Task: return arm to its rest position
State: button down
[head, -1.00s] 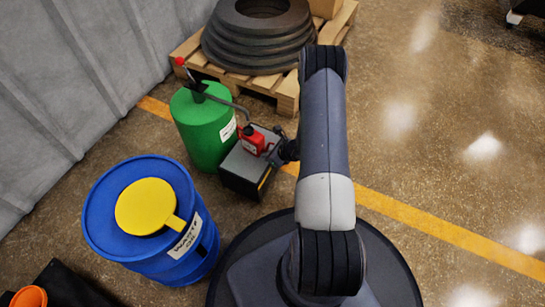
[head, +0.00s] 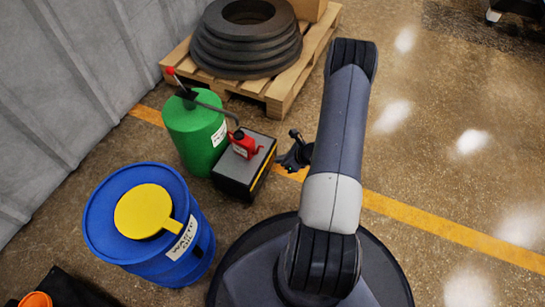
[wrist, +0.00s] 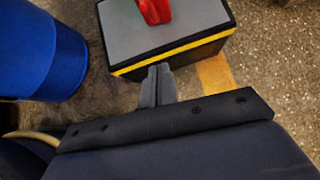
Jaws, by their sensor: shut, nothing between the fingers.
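My arm (head: 343,130) reaches up and away from my base in the head view. Its gripper (head: 283,160) is partly hidden behind the arm, to the right of a dark grey box with a yellow stripe (head: 244,165). In the wrist view my gripper (wrist: 157,72) is shut, its two fingers together and empty. It points toward the near edge of the box (wrist: 185,25) and looks apart from it. A red oil can (head: 243,145) stands on the box; its lower part shows in the wrist view (wrist: 155,10).
A green drum (head: 197,138) with a hand pump and bent spout stands left of the box. A blue waste-oil drum (head: 140,230) with a yellow lid is nearer. A pallet (head: 275,92) with stacked dark rings is behind. Open floor (head: 450,150) lies to the right.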

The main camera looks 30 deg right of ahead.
jog(key=shift+s+d+r, duration=0.25)
jog(key=shift+s+r, duration=0.15)
jog(key=shift+r, duration=0.05)
